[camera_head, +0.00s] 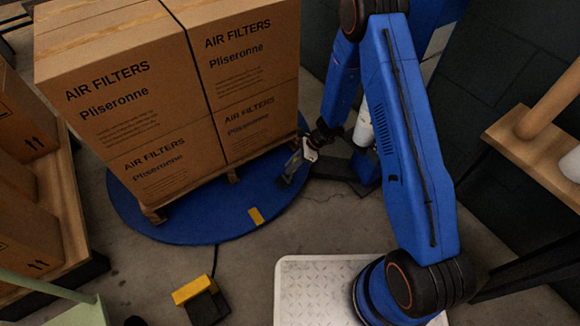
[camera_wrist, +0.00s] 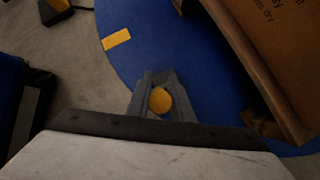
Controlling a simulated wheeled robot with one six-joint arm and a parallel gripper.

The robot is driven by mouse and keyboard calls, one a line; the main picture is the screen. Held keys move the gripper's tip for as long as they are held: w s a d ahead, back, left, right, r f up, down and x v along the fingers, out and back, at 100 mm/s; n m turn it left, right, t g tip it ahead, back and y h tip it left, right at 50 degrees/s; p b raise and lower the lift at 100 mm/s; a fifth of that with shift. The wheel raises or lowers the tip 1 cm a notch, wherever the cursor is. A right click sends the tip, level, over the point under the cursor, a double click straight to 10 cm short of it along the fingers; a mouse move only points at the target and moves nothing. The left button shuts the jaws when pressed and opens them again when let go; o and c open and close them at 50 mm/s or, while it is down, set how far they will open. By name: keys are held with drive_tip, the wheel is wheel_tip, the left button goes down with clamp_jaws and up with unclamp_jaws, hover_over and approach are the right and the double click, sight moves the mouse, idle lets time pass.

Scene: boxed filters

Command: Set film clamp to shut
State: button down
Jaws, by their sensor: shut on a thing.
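My gripper (camera_head: 297,160) reaches down beside the pallet load, at the right rim of the blue turntable (camera_head: 180,222). In the wrist view, the grey fingers of my gripper (camera_wrist: 160,88) stand around a round yellow piece, which looks like part of the film clamp (camera_wrist: 160,101), over the turntable's blue surface. The gripper is shut on it. The rest of the clamp is hidden or too dark to make out, and I cannot tell whether the clamp stands open or shut.
Stacked air filter cartons (camera_head: 150,95) stand on a wooden pallet on the turntable, close to my gripper. A yellow and black pedal (camera_head: 200,298) lies on the floor in front. A wooden shelf (camera_head: 535,150) with rolls is at the right. More cartons (camera_head: 25,200) stand at the left.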

drive_tip(key=c, duration=1.6)
unclamp_jaws()
drive_tip(key=shift+o, duration=0.2)
wheel_tip(320, 180, up, 10)
